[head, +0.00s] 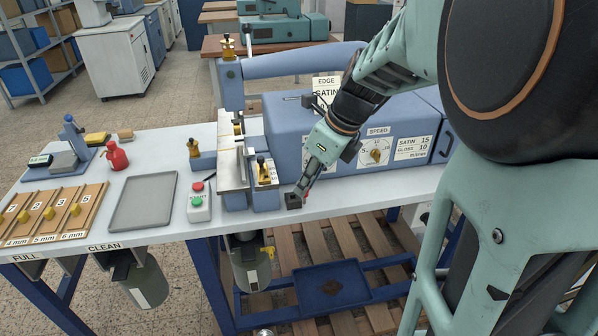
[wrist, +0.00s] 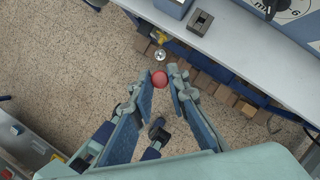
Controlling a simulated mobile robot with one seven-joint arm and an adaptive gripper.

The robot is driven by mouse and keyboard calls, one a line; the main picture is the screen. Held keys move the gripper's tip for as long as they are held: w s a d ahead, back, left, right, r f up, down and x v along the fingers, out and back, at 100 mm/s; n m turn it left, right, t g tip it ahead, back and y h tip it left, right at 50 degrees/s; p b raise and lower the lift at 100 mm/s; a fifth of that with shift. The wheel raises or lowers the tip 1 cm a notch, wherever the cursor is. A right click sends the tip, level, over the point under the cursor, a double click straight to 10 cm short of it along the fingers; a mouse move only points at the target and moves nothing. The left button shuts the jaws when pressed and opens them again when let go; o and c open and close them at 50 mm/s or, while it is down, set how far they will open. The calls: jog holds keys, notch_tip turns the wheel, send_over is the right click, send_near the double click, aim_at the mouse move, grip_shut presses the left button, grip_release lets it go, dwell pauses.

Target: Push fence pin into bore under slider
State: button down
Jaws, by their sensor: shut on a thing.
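My gripper (head: 303,194) is at the front edge of the bench, right of the blue machine's front clamp parts. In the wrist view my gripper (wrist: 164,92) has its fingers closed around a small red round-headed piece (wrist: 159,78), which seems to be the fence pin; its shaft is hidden. A dark grey block with a recess (head: 293,201) stands on the bench edge just beside the fingertips; it also shows in the wrist view (wrist: 200,21), apart from the red head. The likely slider (head: 265,172), with a yellow face and black knob, is left of my gripper. No bore is visible.
The blue machine (head: 300,133) fills the bench behind my gripper. A start/stop button box (head: 199,203) and a grey tray (head: 144,203) lie to the left. A red bottle (head: 116,157) stands farther left. Bins (head: 250,267) hang below the bench's front edge.

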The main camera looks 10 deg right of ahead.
jog(key=shift+r, duration=0.1)
dwell(0.3)
jog(key=shift+r+p, duration=2.5)
